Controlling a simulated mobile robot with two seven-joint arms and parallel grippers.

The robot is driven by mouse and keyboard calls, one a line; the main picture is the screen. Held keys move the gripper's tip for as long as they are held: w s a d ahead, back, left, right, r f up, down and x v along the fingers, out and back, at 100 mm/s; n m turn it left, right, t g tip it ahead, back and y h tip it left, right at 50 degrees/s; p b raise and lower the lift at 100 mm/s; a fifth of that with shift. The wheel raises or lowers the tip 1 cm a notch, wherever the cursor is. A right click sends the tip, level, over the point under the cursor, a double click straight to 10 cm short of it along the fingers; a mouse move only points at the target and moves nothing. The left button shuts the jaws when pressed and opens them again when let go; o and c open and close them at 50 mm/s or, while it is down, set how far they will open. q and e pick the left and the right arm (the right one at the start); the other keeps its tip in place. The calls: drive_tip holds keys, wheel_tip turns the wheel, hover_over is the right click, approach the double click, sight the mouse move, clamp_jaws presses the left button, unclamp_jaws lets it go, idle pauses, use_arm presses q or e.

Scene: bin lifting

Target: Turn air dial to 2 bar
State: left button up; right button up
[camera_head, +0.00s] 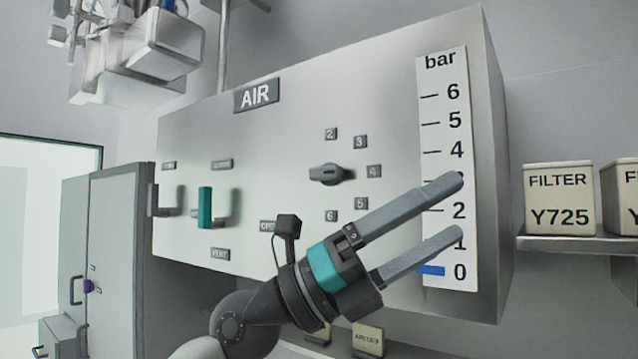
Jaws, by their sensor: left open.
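The air panel (385,110) is a grey box with an "AIR" label (257,95). Its dark dial (325,174) sits amid number plates 2, 3, 4, 5 and 6; I cannot tell for sure which way its pointer faces. On the right the white bar scale (440,95) has a blue marker (431,270) level with 0. My left gripper (460,207) is open and empty, in front of the panel, below and right of the dial. Its fingers point right and partly cover the scale near 3 and 1. My right gripper is not in view.
A teal lever (205,208) and a grey lever (153,199) stick out of the panel's left side. Filter boxes (559,198) stand on a shelf (575,243) at right. A grey cabinet (120,240) is at left, and equipment (150,55) hangs at upper left.

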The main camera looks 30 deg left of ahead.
use_arm(q)
drive_tip(key=r+m+y, duration=0.1)
drive_tip(key=m+y, duration=0.1)
drive_tip(key=n+t+y, duration=0.5)
drive_tip(key=t+y, duration=0.2)
drive_tip(key=y, duration=1)
approach(321, 167)
drive_tip(key=shift+n+y, duration=0.3)
drive_tip(key=shift+y, duration=0.1)
drive_tip(key=w+p, duration=0.2)
drive_tip(key=w, duration=0.1)
drive_tip(key=w+p, duration=0.1)
drive_tip(key=w, duration=0.2)
drive_tip(key=w+d+p, duration=0.1)
drive_tip(key=w+p, duration=0.1)
drive_tip(key=w, duration=0.1)
drive_tip(key=shift+w+r+p, duration=0.15)
drive_tip(key=shift+w+p, duration=0.05)
drive_tip(key=shift+p, duration=0.1)
